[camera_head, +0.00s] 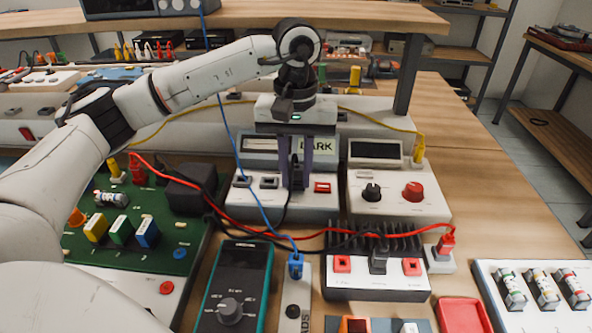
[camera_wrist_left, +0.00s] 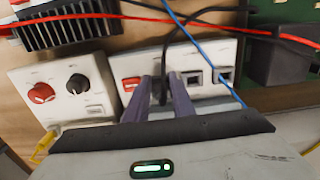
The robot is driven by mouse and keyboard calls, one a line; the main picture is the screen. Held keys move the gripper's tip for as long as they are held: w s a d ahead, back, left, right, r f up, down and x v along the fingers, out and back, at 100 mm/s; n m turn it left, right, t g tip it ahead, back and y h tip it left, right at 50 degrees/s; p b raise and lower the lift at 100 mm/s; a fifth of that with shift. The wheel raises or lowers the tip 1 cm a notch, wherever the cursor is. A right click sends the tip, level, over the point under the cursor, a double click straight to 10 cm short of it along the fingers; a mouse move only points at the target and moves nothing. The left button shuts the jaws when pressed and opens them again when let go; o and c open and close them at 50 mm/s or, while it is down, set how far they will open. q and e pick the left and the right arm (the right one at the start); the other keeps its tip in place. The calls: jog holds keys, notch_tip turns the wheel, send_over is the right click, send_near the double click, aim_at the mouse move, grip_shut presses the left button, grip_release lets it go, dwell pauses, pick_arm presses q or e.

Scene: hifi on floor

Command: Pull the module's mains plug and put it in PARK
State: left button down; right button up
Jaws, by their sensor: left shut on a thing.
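My left gripper (camera_head: 299,182) points down with its purple fingers shut on a black plug (camera_head: 297,172). The plug is over the white socket box (camera_head: 300,209), left of its red switch (camera_head: 322,187). I cannot tell whether it is seated or just clear. In the left wrist view the fingers (camera_wrist_left: 163,86) straddle the plug, and its black cord (camera_wrist_left: 172,38) runs away upward. Two dark sockets are beside it. The PARK lettering (camera_head: 316,144) is partly hidden behind the fingers. The finned black module (camera_head: 372,240) stands in front. My right gripper is out of view.
Red and black leads cross in front of the socket box, and a blue lead (camera_head: 243,160) hangs beside the gripper. A knobbed white unit (camera_head: 395,192) is close on the right. A green board (camera_head: 150,225) and a multimeter (camera_head: 236,285) lie left.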

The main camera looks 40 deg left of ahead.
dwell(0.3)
pick_arm(q)
jog(key=c, duration=1.4)
grip_release()
jog(key=shift+c, duration=0.2)
jog(key=shift+r, duration=0.35)
notch_tip(320, 180, up, 15)
jog(key=p, duration=0.6)
jog(key=shift+f, duration=0.2)
